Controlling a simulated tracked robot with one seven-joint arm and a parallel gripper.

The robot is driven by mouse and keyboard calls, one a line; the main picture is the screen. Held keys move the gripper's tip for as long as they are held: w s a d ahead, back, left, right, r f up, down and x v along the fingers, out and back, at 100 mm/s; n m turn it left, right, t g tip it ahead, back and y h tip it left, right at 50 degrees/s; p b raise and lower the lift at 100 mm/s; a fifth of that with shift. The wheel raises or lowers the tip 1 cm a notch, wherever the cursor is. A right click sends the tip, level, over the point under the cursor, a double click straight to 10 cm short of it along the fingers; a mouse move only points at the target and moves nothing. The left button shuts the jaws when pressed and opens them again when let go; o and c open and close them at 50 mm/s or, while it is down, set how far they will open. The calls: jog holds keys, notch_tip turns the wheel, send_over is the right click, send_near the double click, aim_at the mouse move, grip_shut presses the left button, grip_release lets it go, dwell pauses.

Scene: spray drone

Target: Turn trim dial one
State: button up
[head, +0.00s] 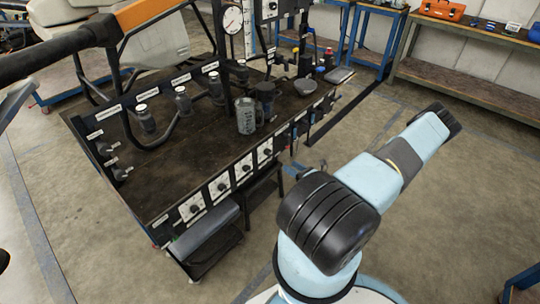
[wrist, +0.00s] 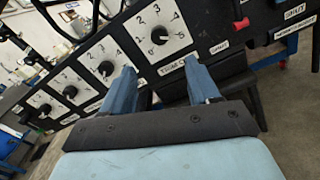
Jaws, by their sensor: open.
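A row of white-faced dials with black knobs runs along the front panel of the dark bench. In the head view they are a near dial (head: 193,208), two middle dials (head: 220,186) (head: 243,168) and a far dial (head: 265,151). In the wrist view, the closest dial (wrist: 157,35) has numbers around its knob and a partly covered label starting "TRIM". Which dial is number one cannot be read. My gripper (wrist: 162,78) is open and empty, its blue fingers below that dial and apart from its knob. In the head view my arm mostly hides the gripper.
More dials (wrist: 105,67) run to the left in the wrist view. A clear jug (head: 246,115) and several dark bottles stand on the bench top. A grey step (head: 204,228) juts out below the panel. Floor to the right is open.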

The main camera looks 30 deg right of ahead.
aim_at(270, 153)
jog(key=x, duration=1.3)
jog(key=shift+w, duration=0.1)
jog(key=c, duration=1)
jog(key=shift+c, duration=0.2)
